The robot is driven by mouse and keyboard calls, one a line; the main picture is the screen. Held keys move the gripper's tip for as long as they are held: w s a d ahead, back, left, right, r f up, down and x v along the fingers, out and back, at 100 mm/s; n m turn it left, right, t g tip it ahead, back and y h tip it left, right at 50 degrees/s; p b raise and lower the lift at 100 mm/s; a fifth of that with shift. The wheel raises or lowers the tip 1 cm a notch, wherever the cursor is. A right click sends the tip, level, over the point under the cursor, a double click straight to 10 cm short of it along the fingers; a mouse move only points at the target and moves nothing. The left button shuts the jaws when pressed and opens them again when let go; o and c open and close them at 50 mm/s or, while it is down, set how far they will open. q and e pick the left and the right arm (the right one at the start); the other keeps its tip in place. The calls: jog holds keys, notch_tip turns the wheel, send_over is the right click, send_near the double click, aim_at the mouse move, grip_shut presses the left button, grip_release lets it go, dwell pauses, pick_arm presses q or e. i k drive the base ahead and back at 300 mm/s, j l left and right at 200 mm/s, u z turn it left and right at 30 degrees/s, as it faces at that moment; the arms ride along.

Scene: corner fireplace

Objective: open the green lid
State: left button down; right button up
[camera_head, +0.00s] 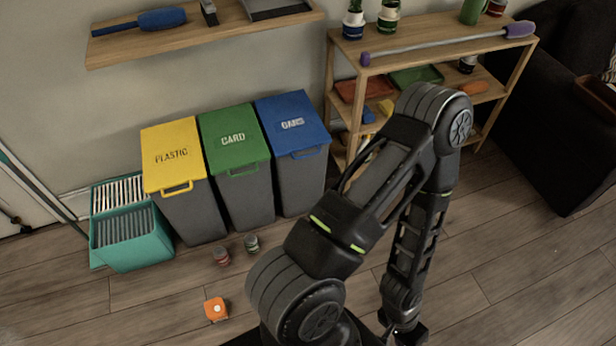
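The green lid (234,140), marked CARD, lies closed on the middle of three grey bins. Its green front handle (244,170) faces me. My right arm folds up and back down on the right side of the view. My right gripper (405,335) is at the bottom edge, low over the floor, right of the bins and well away from the green lid. Its fingers are too dark and cut off to tell whether they are open. My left gripper is not in view.
A yellow PLASTIC lid (172,148) and a blue lid (291,122) flank the green one, both closed. A teal crate (135,240) stands at left. A wooden shelf unit (440,40) stands right.

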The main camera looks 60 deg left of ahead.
aim_at(233, 137)
jog(key=i+l+u, duration=0.15)
jog(key=i, duration=0.3)
jog(key=i+l+u, duration=0.1)
jog(key=i, duration=0.35)
jog(key=i+u, duration=0.2)
jog(key=u, duration=0.25)
jog(key=i+u, duration=0.2)
jog(key=u, duration=0.25)
jog(key=i+u, duration=0.15)
jog(key=u, duration=0.3)
jog(key=i+l+u, duration=0.15)
jog(key=u, duration=0.3)
jog(key=i+u, duration=0.25)
jog(key=u, duration=0.2)
jog(key=i+l+u, duration=0.15)
jog(key=u, duration=0.25)
jog(key=i+l+u, duration=0.2)
jog(key=i+u, duration=0.25)
jog(key=k, duration=0.1)
